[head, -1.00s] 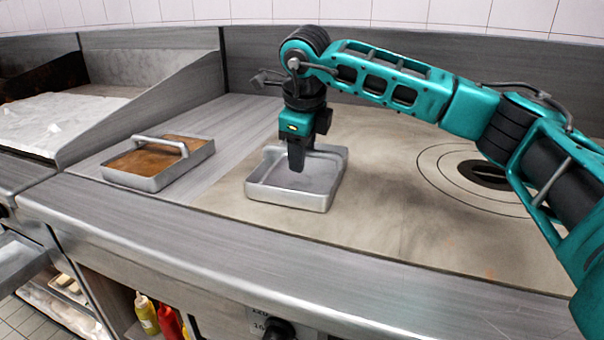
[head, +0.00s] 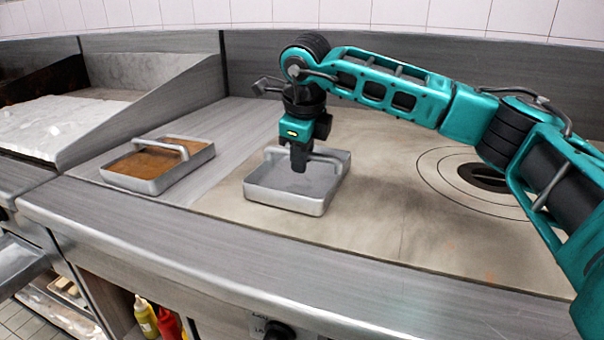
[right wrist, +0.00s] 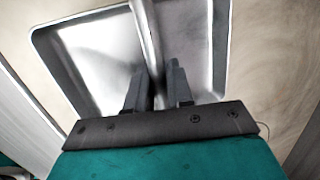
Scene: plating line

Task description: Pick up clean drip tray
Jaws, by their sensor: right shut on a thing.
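The clean drip tray (head: 300,196) is an empty grey metal tray with a bar handle, on the left part of the beige cooktop surface in the head view. My right gripper (head: 299,168) points down over it and is shut on its handle. In the right wrist view the handle (right wrist: 147,35) runs between the two fingers (right wrist: 158,88), with the bare tray floor (right wrist: 100,50) beneath. I cannot tell whether the tray touches the surface. A second tray (head: 147,184), with brown contents, sits to its left on the steel counter. My left gripper is not in view.
A ringed dark burner opening (head: 485,176) lies right of the tray. A raised steel partition (head: 160,95) stands at the left, and a steel wall (head: 420,55) behind. The cooktop (head: 390,225) is clear between tray and burner. Bottles (head: 146,316) stand on a shelf below.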

